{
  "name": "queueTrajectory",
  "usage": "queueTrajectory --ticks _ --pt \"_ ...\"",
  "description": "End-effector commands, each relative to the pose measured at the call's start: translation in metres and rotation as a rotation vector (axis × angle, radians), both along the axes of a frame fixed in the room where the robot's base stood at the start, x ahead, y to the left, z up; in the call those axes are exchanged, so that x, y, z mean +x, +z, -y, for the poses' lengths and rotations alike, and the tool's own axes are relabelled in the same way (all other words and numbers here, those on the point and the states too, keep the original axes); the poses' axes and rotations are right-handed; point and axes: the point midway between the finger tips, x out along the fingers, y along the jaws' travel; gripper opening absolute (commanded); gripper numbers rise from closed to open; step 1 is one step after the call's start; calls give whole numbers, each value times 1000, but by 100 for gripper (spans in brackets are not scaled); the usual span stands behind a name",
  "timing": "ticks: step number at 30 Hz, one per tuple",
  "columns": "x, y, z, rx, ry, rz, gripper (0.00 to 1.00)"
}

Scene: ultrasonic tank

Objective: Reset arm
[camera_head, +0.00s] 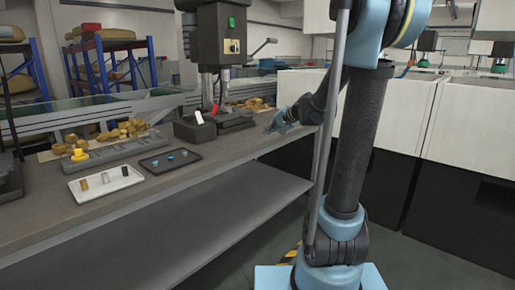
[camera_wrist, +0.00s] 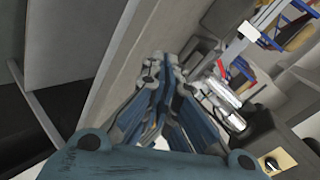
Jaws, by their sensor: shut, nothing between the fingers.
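My gripper (camera_head: 282,122) is near the right end of the grey workbench (camera_head: 215,152) in the head view, to the right of the drill press base. It looks empty. In the wrist view my gripper (camera_wrist: 165,85) has its blue and grey fingers closed together at the tips, with nothing between them. My blue and black arm stands in the right half of the head view and reaches back to the left toward the bench.
A drill press (camera_head: 220,45) stands behind a dark box (camera_head: 195,130) holding white and red pieces. A white tray (camera_head: 104,184) and a black tray (camera_head: 170,161) with small parts lie left. White tanks (camera_head: 465,125) stand right. A shelf (camera_head: 190,215) runs under the bench.

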Motion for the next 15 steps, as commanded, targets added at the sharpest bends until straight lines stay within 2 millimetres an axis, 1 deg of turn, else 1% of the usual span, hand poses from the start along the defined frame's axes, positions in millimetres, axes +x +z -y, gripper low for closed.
queueTrajectory --ticks 1,3,8,9,11,15 --pt "-18 -3 2 -35 17 -9 0" --pt "-42 -10 6 -86 41 -22 0" --pt "-94 -27 18 -207 94 -56 0" --pt "-108 -32 22 -236 107 -66 0" --pt "-127 -39 27 -280 127 -81 0" --pt "-173 -58 42 -383 169 -117 0"
